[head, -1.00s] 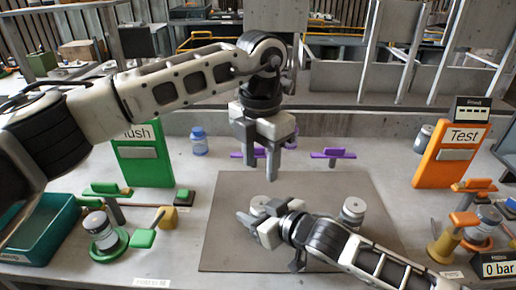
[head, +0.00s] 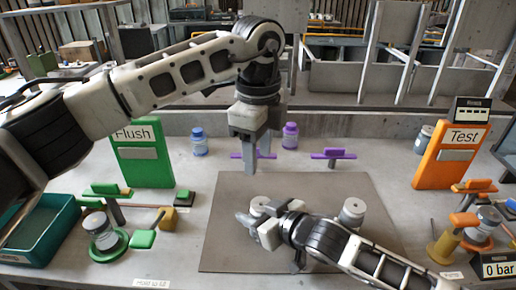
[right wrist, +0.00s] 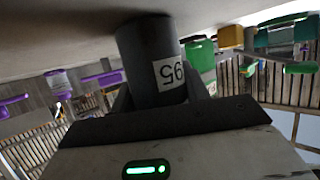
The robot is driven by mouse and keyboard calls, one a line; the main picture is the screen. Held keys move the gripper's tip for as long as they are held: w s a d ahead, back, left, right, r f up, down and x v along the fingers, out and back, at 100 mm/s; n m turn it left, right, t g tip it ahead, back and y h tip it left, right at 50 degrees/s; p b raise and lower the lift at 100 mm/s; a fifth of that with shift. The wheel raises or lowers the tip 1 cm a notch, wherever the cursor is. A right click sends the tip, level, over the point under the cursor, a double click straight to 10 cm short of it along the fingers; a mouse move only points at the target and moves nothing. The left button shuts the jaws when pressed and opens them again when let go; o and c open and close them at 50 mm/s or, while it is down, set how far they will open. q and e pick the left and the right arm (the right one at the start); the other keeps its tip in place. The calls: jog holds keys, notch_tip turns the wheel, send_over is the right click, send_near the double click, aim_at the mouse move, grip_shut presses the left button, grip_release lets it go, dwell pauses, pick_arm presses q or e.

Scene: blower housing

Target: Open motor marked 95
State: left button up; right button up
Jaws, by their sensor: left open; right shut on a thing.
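The motor marked 95 (right wrist: 146,55) is a dark grey cylinder in the right wrist view. Its white label reads 95 upside down. My right gripper (head: 256,226) is shut on it; the fingers in the right wrist view sit either side of its lower part in the picture. In the head view its light round top (head: 259,205) shows just behind the gripper, and its body is mostly hidden. A second similar cylinder (head: 352,211) stands upright on the mat to the right. My left gripper (head: 258,168) is open and empty, pointing down above the mat's back edge.
A dark mat (head: 225,250) lies mid-table. Green Flush panel (head: 146,170) and teal tray (head: 40,232) stand left, orange Test panel (head: 446,165) right. Purple fixtures (head: 333,154), a purple bottle (head: 290,136) and a blue bottle (head: 199,143) stand behind the mat.

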aim_at(258, 203)
pick_arm(q)
notch_tip(258, 203, down, 12)
jog(key=shift+r, duration=0.1)
dwell(0.4)
jog(key=c, duration=0.9)
jog(key=shift+o, duration=0.2)
jog(key=shift+r, duration=0.2)
jog(key=shift+r, duration=0.95)
jog(key=shift+r, duration=0.1)
jog(key=shift+r, duration=1.95)
pick_arm(e)
jog(key=o, duration=1.4)
